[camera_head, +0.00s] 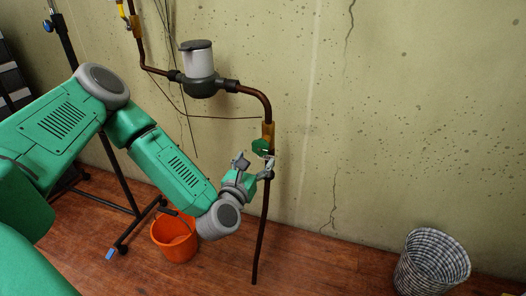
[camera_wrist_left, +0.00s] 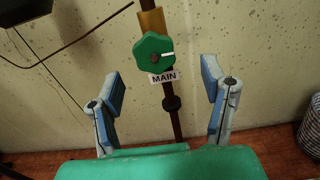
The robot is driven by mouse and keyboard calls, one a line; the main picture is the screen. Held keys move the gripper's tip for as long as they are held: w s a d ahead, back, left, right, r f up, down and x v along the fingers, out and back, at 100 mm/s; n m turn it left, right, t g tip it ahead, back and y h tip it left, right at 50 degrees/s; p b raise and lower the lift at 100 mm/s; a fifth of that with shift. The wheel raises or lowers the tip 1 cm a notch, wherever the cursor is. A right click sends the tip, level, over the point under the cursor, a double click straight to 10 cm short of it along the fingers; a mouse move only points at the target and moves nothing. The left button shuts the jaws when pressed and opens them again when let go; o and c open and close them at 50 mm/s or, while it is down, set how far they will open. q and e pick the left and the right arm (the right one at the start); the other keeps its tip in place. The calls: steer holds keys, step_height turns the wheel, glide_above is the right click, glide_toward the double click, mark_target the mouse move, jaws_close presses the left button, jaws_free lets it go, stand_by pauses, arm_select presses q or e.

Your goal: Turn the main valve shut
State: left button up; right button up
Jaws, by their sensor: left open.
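The main valve has a green lobed knob (camera_wrist_left: 154,53) with a white mark on its right side, on a brown vertical pipe (camera_wrist_left: 175,118). A white tag reading MAIN (camera_wrist_left: 163,77) hangs just below it. In the head view the green knob (camera_head: 260,146) is partly hidden by my gripper. My left gripper (camera_head: 254,162) is open in front of the pipe. In the left wrist view its two blue-grey fingers (camera_wrist_left: 163,87) stand wide apart, with the knob between and beyond them, apparently untouched. My right gripper does not show.
A grey meter (camera_head: 198,62) sits on the pipe at upper left, and another yellow fitting (camera_head: 136,25) is farther left. An orange bucket (camera_head: 174,238) stands below my arm beside a black stand (camera_head: 120,190). A woven basket (camera_head: 432,262) is at lower right. The wall's right side is clear.

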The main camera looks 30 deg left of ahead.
mark_target(259, 149)
arm_select(q)
steer(key=x, duration=0.3)
steer(key=a+b+x, duration=0.1)
steer(key=x, duration=0.2)
steer(key=shift+w+a+f, duration=0.2)
steer(key=shift+f, duration=0.05)
steer(key=shift+w, duration=0.15)
steer(key=shift+d+r, duration=0.2)
steer(key=shift+d, duration=0.2)
steer(key=shift+a, duration=0.1)
steer(key=c, duration=1.2)
steer(key=shift+a+f, duration=0.1)
steer(key=shift+a, duration=0.05)
